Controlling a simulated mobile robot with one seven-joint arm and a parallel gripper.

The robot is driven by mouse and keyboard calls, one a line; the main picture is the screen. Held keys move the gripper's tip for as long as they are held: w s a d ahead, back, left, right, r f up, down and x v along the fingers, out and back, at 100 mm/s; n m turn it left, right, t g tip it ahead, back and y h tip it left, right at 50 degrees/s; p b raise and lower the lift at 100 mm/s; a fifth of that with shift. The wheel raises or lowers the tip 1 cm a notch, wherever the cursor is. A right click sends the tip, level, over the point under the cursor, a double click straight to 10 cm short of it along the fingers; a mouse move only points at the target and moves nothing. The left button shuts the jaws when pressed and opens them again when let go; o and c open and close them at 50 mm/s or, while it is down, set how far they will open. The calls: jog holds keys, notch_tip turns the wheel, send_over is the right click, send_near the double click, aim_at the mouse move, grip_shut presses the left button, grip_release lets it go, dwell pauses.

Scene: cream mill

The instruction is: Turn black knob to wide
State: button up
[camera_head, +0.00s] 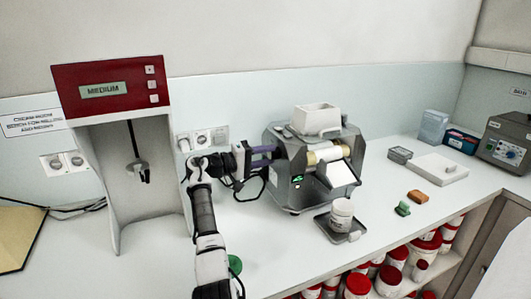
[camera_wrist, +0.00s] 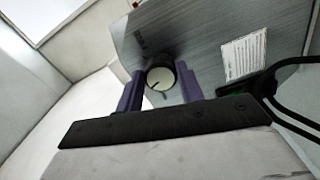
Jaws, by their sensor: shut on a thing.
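The black knob (camera_wrist: 160,78) sits on the grey metal side of the mill (camera_head: 300,188). In the head view my gripper (camera_head: 272,156) reaches the mill's left side from the left, and the knob is hidden there.
A white jar (camera_head: 342,213) stands on a dark tray (camera_head: 332,233) before the mill. A red-topped machine (camera_head: 112,88) reading MEDIUM stands left. A black cable (camera_wrist: 285,120) passes right of my gripper. Orange and green items (camera_head: 403,208) lie right. Red-lidded tubs (camera_head: 358,284) fill the shelf below.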

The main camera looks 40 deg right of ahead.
jog(key=n+p, duration=0.1)
jog(key=n, duration=0.2)
jog(key=shift+r+n, duration=0.15)
jog(key=shift+n, duration=2.05)
jog(key=o, duration=1)
jog(key=b+v, duration=0.2)
jog(key=v, duration=0.5)
jog(key=shift+a+b, duration=0.3)
jog(key=shift+b, duration=0.1)
